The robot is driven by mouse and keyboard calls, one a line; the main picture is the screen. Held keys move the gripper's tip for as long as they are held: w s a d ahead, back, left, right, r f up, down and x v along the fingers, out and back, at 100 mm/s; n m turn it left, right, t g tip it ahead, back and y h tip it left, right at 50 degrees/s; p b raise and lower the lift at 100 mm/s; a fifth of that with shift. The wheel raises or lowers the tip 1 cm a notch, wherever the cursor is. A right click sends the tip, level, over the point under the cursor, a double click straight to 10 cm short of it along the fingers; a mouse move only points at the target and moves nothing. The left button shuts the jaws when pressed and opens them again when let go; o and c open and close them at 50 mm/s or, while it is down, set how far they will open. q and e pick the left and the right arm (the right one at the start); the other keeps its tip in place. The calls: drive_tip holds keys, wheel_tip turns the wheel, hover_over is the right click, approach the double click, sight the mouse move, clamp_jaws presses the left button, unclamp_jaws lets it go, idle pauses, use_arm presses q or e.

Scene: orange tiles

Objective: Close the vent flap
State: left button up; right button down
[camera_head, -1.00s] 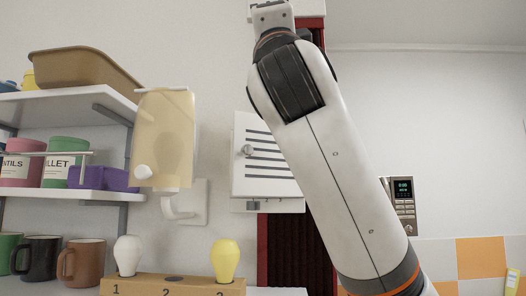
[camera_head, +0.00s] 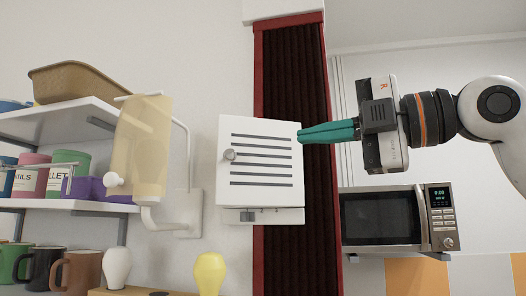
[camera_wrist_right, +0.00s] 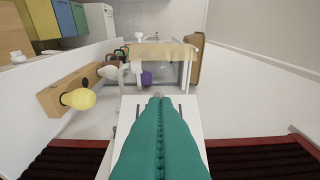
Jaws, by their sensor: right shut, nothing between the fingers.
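The vent flap (camera_head: 260,150) is a white panel with dark horizontal slots and a round grey knob (camera_head: 229,155) near its left edge. It faces me in the head view, with a white frame (camera_head: 280,217) showing below it. I cannot tell how far it stands out from the frame. My right gripper (camera_head: 302,135) has teal fingers shut together and empty. It points left, its tips at the flap's right edge; I cannot tell if they touch. In the right wrist view the fingers (camera_wrist_right: 160,105) cover the middle of the white flap (camera_wrist_right: 132,104). My left gripper is not in view.
A cream dispenser (camera_head: 140,150) hangs left of the flap, beside shelves (camera_head: 60,125) with a brown tray and tubs. Mugs (camera_head: 80,270) and a yellow bulb-shaped object (camera_head: 210,272) stand below. A dark red-framed panel (camera_head: 292,90) is behind; a microwave (camera_head: 385,218) stands right.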

drive_tip(key=p, duration=0.5)
approach(224, 155)
drive_tip(key=a, duration=0.4)
drive_tip(key=w+p, duration=0.3)
drive_tip(key=shift+w+a+r, duration=0.1)
drive_tip(key=shift+a+r, duration=0.05)
drive_tip(key=shift+a, duration=0.3)
